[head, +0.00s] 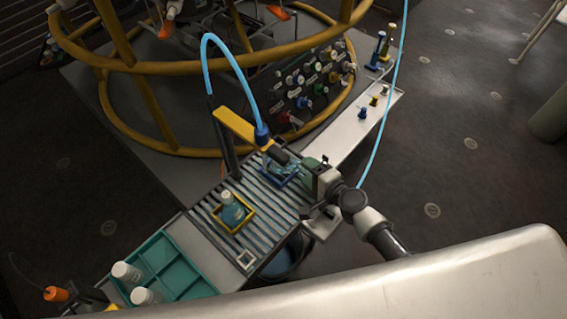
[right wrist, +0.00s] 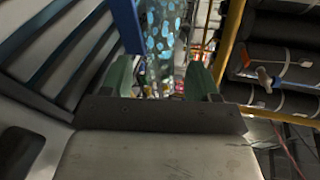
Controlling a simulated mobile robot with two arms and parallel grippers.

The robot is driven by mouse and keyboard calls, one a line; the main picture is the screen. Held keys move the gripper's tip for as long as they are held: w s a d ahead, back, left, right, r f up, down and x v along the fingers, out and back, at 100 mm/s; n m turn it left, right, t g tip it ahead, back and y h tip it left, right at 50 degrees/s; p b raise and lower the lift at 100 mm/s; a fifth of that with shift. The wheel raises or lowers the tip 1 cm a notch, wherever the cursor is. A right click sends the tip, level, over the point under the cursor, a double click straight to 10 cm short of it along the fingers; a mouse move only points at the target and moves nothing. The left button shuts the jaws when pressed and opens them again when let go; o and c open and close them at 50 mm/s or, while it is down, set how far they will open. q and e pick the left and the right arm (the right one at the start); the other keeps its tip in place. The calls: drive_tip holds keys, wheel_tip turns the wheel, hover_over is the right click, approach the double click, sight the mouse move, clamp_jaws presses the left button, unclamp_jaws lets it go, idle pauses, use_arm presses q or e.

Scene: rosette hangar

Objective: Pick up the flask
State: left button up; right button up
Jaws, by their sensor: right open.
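A clear blue speckled vessel, seemingly the flask (head: 284,172), stands in a blue square frame (head: 268,174) on the slatted rack, below the yellow arm with the blue hose. In the right wrist view the flask (right wrist: 164,24) shows beyond and between the green fingertips, its lower part cut off from clear view. My right gripper (head: 308,178) is open right beside the flask, on its right in the head view. The fingers (right wrist: 160,76) stand apart with no object clearly gripped; I cannot tell if they touch the flask. My left gripper is not in view.
A teal bottle (head: 231,208) stands in a yellow frame (head: 247,215) on the slatted rack (head: 263,219). A teal tray (head: 180,278) with white-capped bottles is at lower left. A yellow tubular ring (head: 210,66) and a connector panel (head: 300,88) stand behind. A pale ledge (head: 340,133) runs to the right.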

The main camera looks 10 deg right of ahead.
drive_tip(key=shift+x, duration=0.95)
drive_tip(key=shift+c, duration=0.2)
drive_tip(key=c, duration=0.9)
drive_tip(key=shift+r, duration=0.15)
drive_tip(key=shift+c, duration=0.2)
